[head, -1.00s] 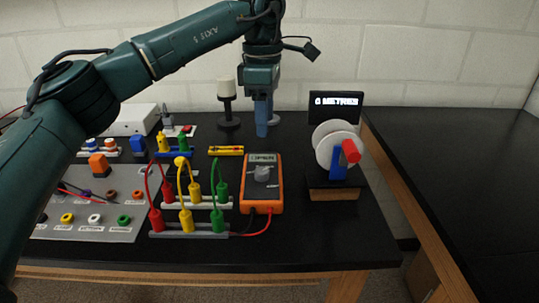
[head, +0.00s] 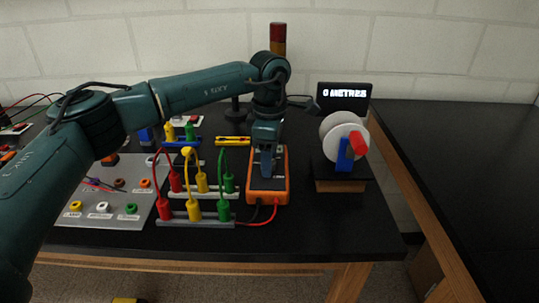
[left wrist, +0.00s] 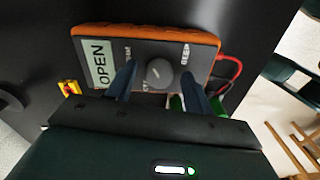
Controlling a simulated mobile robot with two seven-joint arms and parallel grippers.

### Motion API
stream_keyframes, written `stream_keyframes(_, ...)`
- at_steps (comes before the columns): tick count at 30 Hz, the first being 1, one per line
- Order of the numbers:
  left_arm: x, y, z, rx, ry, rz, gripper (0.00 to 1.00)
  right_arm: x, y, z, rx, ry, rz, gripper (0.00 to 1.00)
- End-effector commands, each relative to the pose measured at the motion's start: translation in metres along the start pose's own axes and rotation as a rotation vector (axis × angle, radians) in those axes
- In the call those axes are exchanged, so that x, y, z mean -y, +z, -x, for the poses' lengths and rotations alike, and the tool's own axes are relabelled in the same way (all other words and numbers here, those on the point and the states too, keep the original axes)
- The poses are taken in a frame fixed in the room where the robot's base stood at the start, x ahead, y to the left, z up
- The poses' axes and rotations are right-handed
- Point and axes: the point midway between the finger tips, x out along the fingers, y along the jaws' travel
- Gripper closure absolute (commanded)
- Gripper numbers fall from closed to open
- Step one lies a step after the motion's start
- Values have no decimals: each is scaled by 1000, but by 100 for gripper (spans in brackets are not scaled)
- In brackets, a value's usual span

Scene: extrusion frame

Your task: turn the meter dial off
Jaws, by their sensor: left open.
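The orange meter (head: 268,190) lies on the black table, and it also shows in the left wrist view (left wrist: 142,36). Its screen (left wrist: 97,62) reads "OPEN". The grey round dial (left wrist: 160,73) sits on the meter's dark face; in the head view my gripper hides it. My left gripper (head: 266,172) is over the meter, pointing down. In the left wrist view its two blue fingers (left wrist: 158,80) are apart, one on each side of the dial. I cannot tell whether they touch it. My right gripper is not in view.
Red, yellow and green plugs with cables (head: 196,190) stand close left of the meter. A wheel device (head: 340,135) with a red handle and a "0 METRES" display (head: 344,96) stands to the right. The table's front right is clear.

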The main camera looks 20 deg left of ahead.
Motion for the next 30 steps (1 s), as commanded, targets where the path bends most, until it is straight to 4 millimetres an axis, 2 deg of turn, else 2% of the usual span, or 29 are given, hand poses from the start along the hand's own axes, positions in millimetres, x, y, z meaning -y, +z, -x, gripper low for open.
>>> stream_keyframes(7,0,0,0,0,0,0,50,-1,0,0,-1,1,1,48)
stream_keyframes(23,0,0,0,0,0,0,93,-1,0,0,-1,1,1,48)
stream_keyframes(30,0,0,0,0,0,20,93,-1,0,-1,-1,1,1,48)
